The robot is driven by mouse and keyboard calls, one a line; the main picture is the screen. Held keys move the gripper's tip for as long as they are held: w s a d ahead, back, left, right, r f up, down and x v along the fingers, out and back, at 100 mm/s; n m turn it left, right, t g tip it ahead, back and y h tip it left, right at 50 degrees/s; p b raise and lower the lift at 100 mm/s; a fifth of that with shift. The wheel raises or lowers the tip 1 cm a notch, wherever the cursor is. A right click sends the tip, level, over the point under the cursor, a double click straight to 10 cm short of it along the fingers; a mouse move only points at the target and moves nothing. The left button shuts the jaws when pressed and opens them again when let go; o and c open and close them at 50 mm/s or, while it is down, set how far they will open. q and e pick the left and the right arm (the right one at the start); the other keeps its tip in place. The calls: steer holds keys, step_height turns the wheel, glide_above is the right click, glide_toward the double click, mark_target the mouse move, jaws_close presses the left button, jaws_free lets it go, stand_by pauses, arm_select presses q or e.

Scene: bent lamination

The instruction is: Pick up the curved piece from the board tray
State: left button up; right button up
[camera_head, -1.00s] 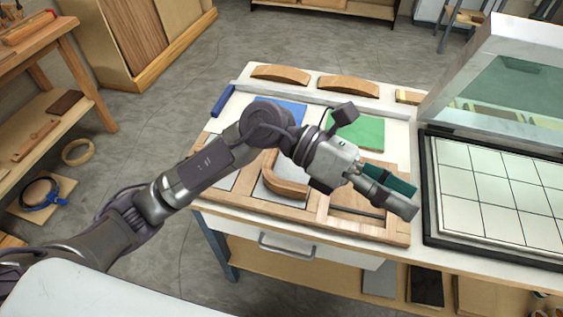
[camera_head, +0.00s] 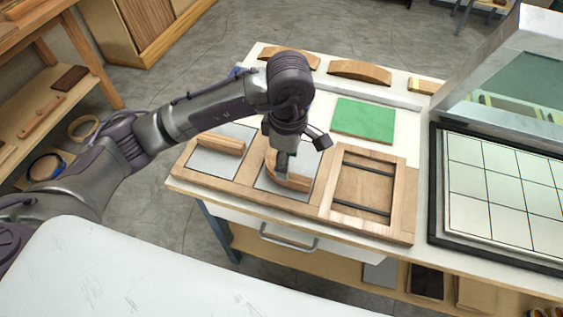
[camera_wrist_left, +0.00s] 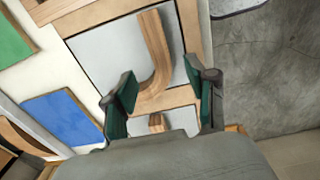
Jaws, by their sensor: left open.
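The board tray (camera_head: 325,203) is a wooden frame with grey-floored compartments on the white-topped bench. The curved piece (camera_head: 292,182), bent light wood with layered stripes, lies in its middle compartment; my arm and gripper hide part of it. My left gripper (camera_head: 282,172) points down over this compartment. In the left wrist view, its green-padded fingers (camera_wrist_left: 166,100) are spread apart, and the bend of the curved piece (camera_wrist_left: 157,48) shows between and beyond them. Whether they touch the piece is unclear. My right gripper is out of view.
The tray's left compartment holds another wooden piece (camera_head: 222,143); the right one (camera_head: 365,185) has two dark strips. A green sheet (camera_head: 365,119) lies behind the tray. Arched wooden pieces (camera_head: 359,72) sit at the back. A gridded panel machine (camera_head: 495,185) stands at right.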

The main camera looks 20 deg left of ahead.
arm_select(q)
steer(key=f+p, duration=0.1)
steer(key=f, duration=0.1)
steer(key=f+p, duration=0.1)
steer(key=f, duration=0.2)
steer(key=shift+s+a+f, duration=0.1)
steer(key=shift+a+f, duration=0.1)
steer(key=shift+f, duration=0.35)
jaws_close()
